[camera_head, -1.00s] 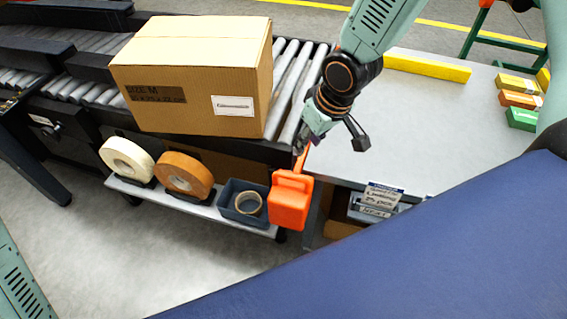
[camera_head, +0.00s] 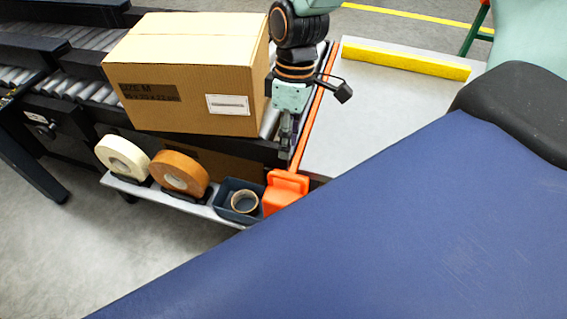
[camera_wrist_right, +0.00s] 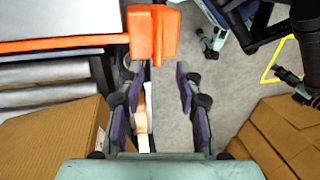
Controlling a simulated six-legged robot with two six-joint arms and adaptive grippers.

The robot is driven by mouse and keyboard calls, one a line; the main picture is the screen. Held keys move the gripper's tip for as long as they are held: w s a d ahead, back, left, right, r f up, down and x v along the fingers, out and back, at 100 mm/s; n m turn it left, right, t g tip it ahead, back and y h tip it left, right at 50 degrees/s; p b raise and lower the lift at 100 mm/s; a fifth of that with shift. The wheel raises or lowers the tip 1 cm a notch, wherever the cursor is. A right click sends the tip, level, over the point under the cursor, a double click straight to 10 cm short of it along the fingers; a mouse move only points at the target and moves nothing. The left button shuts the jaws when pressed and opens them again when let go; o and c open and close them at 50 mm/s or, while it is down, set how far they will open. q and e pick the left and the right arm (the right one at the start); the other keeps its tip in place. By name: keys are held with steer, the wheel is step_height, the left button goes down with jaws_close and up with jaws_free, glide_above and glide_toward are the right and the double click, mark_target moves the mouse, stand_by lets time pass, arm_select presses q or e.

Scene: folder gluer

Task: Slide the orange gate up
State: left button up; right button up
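The orange gate shows in the head view as a thin bar (camera_head: 318,104) between the roller conveyor and the grey table, with a blocky orange handle (camera_head: 285,184) at its near end. My blue body hides part of the handle. In the right wrist view the bar (camera_wrist_right: 60,44) runs in from the left to the handle (camera_wrist_right: 152,34). My right gripper (camera_head: 286,150) is over the conveyor's end, beside the bar. In the wrist view its two fingers (camera_wrist_right: 158,72) stand apart with nothing held, and the handle lies just beyond the tips.
A large cardboard box (camera_head: 185,75) sits on the rollers close to my right gripper. A shelf below holds a white tape roll (camera_head: 122,157), a brown tape roll (camera_head: 179,174) and a dark bin (camera_head: 227,204). A yellow bar (camera_head: 405,60) lies on the mostly clear table.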

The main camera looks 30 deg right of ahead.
mark_target(286, 175)
steer(key=f+b, duration=0.1)
steer(key=f, duration=0.1)
steer(key=f+b, duration=0.1)
steer(key=f, duration=0.2)
steer(key=s+a+f+b, duration=0.1)
steer(key=f, duration=0.1)
steer(key=shift+f, duration=0.4)
jaws_close()
stand_by(0.4)
